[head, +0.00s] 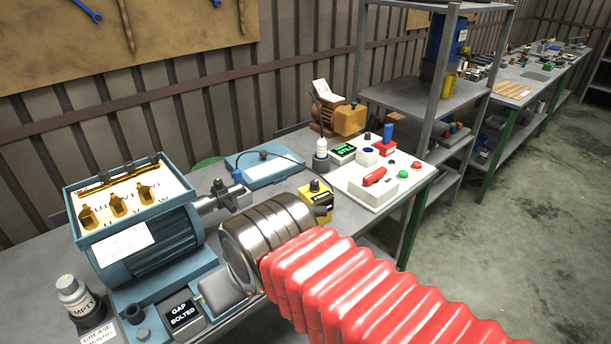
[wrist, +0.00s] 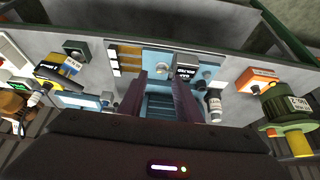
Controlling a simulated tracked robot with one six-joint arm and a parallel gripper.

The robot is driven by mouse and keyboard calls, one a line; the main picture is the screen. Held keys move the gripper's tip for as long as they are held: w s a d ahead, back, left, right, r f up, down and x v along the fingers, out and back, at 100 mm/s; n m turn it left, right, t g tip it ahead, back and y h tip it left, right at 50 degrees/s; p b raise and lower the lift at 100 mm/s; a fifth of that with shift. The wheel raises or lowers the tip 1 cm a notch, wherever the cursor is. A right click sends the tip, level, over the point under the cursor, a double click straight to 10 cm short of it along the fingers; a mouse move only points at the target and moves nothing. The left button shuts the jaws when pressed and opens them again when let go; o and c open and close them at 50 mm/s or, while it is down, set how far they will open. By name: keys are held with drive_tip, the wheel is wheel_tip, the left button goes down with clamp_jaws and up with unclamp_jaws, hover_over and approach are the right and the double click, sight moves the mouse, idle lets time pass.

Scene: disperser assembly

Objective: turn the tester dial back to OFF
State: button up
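The tester appears to be the small yellow box (head: 317,207) on the bench, right of the blue motor unit. A black dial (head: 315,186) sits on its top. Its pointer setting is too small to read. The yellow box also shows at the left of the wrist view (wrist: 52,82). My gripper (wrist: 159,82) is open, with two dark fingers apart and nothing between them. It is above the blue motor unit, well to the right of the yellow box in the wrist view. In the head view I cannot make out the fingers.
The blue motor unit (head: 152,255) fills the bench's left part, with a "GAP BOLTED" block (head: 184,313) and a bottle (head: 75,298) at its front. A white board (head: 360,188) with a red-handled switch and buttons lies beyond the yellow box. My red-sleeved arm crosses the foreground.

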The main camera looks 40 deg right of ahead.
drive_tip(key=shift+w+d, duration=0.1)
drive_tip(key=shift+o, duration=0.5)
drive_tip(key=shift+o, duration=0.9)
drive_tip(key=shift+w+r, duration=0.1)
drive_tip(key=shift+w, duration=0.05)
drive_tip(key=w+d+r+m, duration=0.1)
drive_tip(key=w+d+r, duration=0.2)
drive_tip(key=w+d, duration=0.45)
drive_tip(key=w+d+r, duration=0.3)
drive_tip(key=w+d, duration=0.3)
drive_tip(key=d, duration=0.3)
drive_tip(key=w+d+f, duration=0.1)
drive_tip(key=w+d, duration=0.1)
drive_tip(key=d, duration=0.8)
drive_tip(key=w+d+f+m+g, duration=0.1)
drive_tip(key=w+d, duration=0.1)
drive_tip(key=d, duration=0.8)
drive_tip(key=shift+w+d+h, duration=0.2)
drive_tip(key=shift+d+h, duration=0.05)
drive_tip(key=shift+h, duration=0.15)
